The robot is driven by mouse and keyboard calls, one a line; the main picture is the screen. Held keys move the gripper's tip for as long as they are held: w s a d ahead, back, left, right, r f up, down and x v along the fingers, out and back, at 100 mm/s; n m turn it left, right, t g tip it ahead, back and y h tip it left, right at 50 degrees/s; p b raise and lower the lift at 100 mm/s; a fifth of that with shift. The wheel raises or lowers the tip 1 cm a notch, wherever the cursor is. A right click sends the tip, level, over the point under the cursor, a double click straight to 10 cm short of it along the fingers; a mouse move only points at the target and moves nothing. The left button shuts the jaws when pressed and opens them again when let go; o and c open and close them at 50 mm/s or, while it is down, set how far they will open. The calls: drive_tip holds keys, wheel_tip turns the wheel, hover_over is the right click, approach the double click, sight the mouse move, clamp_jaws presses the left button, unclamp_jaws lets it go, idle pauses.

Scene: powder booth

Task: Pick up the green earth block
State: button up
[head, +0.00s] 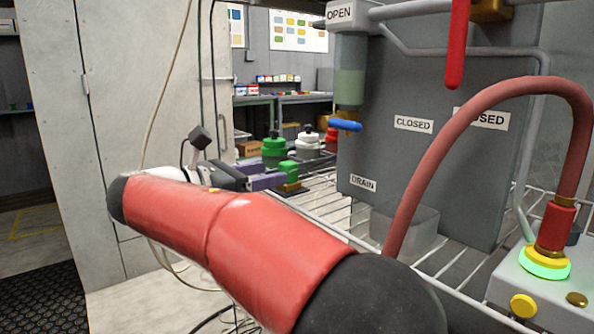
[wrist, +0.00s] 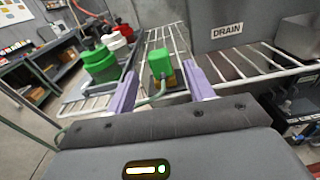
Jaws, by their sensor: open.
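The green earth block (head: 289,169) stands on the wire rack, with a brass-coloured lower part. In the wrist view the green earth block (wrist: 160,62) is upright between the lines of my two fingers, around or just beyond their tips. A pale green lead runs from its base towards the left finger. My gripper (wrist: 159,78) is open, with a purple finger on each side and nothing held. In the head view my gripper (head: 268,177) reaches in from the left, its tips close to the block. I cannot tell whether either finger touches it.
Green (head: 274,150), white (head: 308,143) and red (head: 331,139) lidded pots stand behind the block. The grey booth unit marked DRAIN (head: 364,184) rises to its right, with a clear bin (head: 404,226) beside it. A red hose (head: 440,140) arches at front right.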

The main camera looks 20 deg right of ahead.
sight(296, 163)
drive_tip(key=shift+w+a+r, duration=0.1)
drive_tip(key=shift+w+r, duration=0.15)
drive_tip(key=shift+w, duration=0.2)
drive_tip(key=shift+w+d+r, duration=0.1)
drive_tip(key=shift+w+d, duration=0.05)
drive_tip(key=shift+d, duration=0.2)
drive_tip(key=x, duration=0.7)
drive_tip(key=shift+s+d, duration=0.15)
drive_tip(key=shift+s, duration=0.25)
drive_tip(key=shift+c, duration=0.3)
drive_tip(key=c, duration=0.9)
drive_tip(key=shift+r, duration=0.1)
